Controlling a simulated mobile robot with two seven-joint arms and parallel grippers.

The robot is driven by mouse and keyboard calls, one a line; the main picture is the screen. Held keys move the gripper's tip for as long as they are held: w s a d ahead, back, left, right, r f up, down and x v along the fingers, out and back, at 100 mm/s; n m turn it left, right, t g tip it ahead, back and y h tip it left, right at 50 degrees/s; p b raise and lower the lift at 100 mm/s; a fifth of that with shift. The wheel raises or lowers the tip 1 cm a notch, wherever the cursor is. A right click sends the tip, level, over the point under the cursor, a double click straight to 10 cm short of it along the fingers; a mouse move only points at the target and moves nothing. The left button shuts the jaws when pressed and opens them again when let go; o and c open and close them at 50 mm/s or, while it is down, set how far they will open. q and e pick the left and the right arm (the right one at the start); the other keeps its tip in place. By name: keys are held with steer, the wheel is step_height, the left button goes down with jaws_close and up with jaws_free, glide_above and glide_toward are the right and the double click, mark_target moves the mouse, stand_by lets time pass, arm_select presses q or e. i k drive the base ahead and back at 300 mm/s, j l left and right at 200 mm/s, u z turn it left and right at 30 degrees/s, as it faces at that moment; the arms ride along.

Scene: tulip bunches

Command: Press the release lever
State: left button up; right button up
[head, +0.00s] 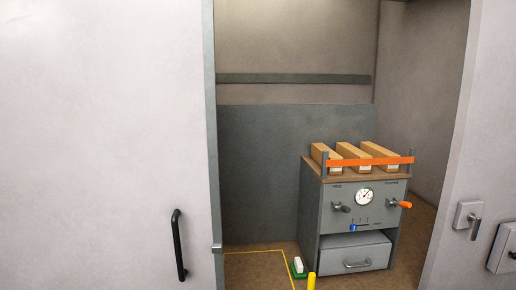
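A grey cabinet (335,213) stands beyond a doorway, right of centre. Its front carries a round white dial gauge (365,196), a dark-knobbed lever (342,208) left of the gauge and an orange-tipped lever (404,205) right of it. Small labels above both levers are too small to read surely, so I cannot tell which is the release lever. A blue slider (352,228) sits below the gauge at the left of a marked scale. Another grey lever handle (474,228) is on a plate on the right wall. Neither of my grippers is in view.
A white door panel (100,140) with a black handle (179,245) fills the left. Three wooden blocks (353,157) lie on the cabinet behind an orange bar (370,161). A green-and-white object (298,267) and a yellow post (311,281) stand near a yellow floor line (255,253).

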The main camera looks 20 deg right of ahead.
mark_target(344, 209)
steer(key=z, duration=1.25)
